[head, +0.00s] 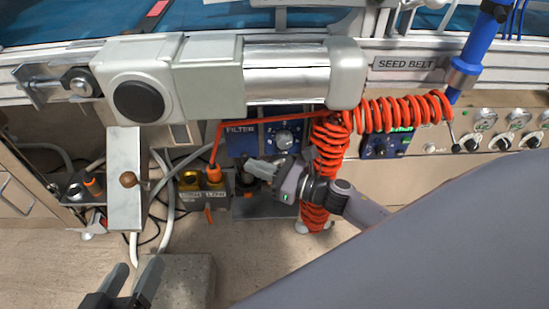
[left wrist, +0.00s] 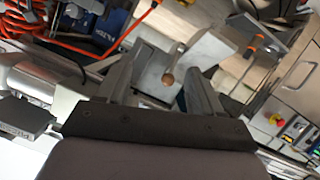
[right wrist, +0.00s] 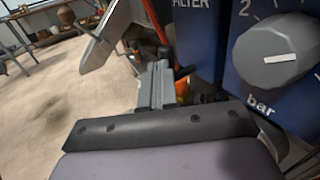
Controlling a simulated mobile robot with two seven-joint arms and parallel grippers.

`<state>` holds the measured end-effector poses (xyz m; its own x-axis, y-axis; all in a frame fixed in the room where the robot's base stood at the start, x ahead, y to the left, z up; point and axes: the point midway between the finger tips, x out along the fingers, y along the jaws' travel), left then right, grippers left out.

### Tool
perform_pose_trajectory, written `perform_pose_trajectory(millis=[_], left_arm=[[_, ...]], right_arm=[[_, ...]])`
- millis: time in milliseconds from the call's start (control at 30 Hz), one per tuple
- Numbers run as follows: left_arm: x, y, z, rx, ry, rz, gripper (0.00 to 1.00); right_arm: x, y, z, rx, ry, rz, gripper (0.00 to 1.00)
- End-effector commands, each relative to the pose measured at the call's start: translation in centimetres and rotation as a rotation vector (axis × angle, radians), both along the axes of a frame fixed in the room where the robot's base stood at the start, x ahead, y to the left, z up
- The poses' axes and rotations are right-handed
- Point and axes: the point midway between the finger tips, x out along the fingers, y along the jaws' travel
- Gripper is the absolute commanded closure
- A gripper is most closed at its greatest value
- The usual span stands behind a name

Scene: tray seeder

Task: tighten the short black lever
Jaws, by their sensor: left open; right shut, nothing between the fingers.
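My right gripper (head: 252,167) is shut and empty in front of the blue filter unit (head: 238,137). In the right wrist view its closed fingers (right wrist: 157,75) point at a short dark bar (right wrist: 185,72) close beside their tips; I cannot tell whether they touch. This bar may be the short black lever; in the head view the gripper mostly hides that spot. My left gripper (head: 132,282) is open and empty at the lower left. In the left wrist view a brown ball knob (left wrist: 168,78) on a metal plate appears between its fingers (left wrist: 167,68), beyond them.
The large motor housing (head: 210,78) overhangs above. A concrete block (head: 185,280) is below.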

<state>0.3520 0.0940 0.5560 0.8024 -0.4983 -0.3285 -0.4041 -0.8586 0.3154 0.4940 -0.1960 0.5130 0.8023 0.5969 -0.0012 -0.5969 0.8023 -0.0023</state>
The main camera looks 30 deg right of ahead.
Motion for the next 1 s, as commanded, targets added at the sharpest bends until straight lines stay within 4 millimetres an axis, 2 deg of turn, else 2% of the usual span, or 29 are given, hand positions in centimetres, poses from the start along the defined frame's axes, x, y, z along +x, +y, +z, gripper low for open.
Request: perform_pose_trajectory(millis=[33, 133, 500, 733, 1000], left_arm=[[0.0, 0.0, -0.1, 0.002, -0.002, 0.000, 0.34], [0.1, 0.1, -0.2, 0.006, -0.008, 0.003, 0.34], [-0.2, 0.7, 0.0, 0.037, -0.049, 0.007, 0.34], [-0.3, 0.9, -0.3, 0.054, -0.058, 0.013, 0.34], [-0.3, 1.0, 0.1, 0.053, -0.067, 0.015, 0.34]], right_arm=[[-0.1, 0.9, 0.0, 0.012, 0.002, -0.050, 1.00], [0.2, 1.7, 0.0, 0.008, -0.002, -0.129, 1.00], [1.7, 4.7, -0.1, 0.003, -0.002, -0.121, 1.00], [2.4, 5.8, 0.0, 0.004, 0.000, -0.120, 1.00], [2.6, 6.0, 0.0, 0.002, 0.000, -0.120, 1.00]])
